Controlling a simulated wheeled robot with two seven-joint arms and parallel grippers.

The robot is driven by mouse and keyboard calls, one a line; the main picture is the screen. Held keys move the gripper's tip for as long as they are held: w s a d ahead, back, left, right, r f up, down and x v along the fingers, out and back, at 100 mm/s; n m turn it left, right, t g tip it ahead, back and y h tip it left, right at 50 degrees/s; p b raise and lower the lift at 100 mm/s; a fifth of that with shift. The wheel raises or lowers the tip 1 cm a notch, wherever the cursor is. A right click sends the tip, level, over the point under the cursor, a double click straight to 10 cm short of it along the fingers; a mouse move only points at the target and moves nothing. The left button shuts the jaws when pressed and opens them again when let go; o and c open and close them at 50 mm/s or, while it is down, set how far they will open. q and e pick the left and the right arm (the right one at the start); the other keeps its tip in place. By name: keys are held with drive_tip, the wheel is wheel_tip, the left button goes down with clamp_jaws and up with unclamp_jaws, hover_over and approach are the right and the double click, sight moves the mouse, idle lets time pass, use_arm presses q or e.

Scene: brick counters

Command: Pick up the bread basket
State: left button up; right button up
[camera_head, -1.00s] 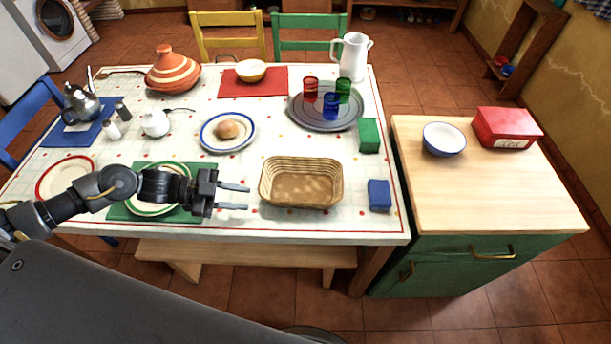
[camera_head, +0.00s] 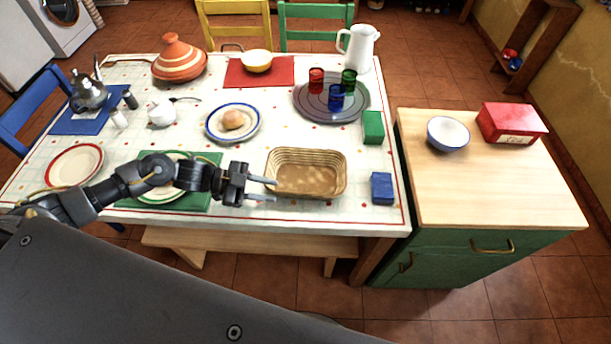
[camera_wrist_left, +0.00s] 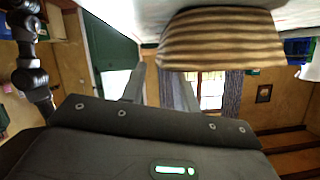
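The bread basket (camera_head: 306,188) is a tan, woven, empty rectangular basket on the white tablecloth near the table's front edge. My left gripper (camera_head: 268,190) comes in from the left, its two fingers apart and pointing right at the basket's left end. The fingertips are at or very near that end; I cannot tell whether they touch it. In the left wrist view the basket's striped side (camera_wrist_left: 222,42) shows large ahead of the open left gripper (camera_wrist_left: 163,80), with nothing seen held between the fingers. My right gripper is not in view.
A blue block (camera_head: 382,188) and a green block (camera_head: 373,127) lie right of the basket. A bread plate (camera_head: 233,122) and a tray of coloured glasses (camera_head: 352,113) stand behind. A plate on a green mat (camera_head: 207,200) lies under my left arm. A wooden-topped cabinet (camera_head: 480,185) stands right.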

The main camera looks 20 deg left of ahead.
sight(277, 191)
use_arm(q)
drive_tip(key=x, duration=0.3)
drive_tip(key=shift+w+d+f+p, duration=0.15)
drive_tip(key=shift+w+d+p, duration=0.1)
drive_tip(key=shift+p, duration=0.1)
clamp_jaws()
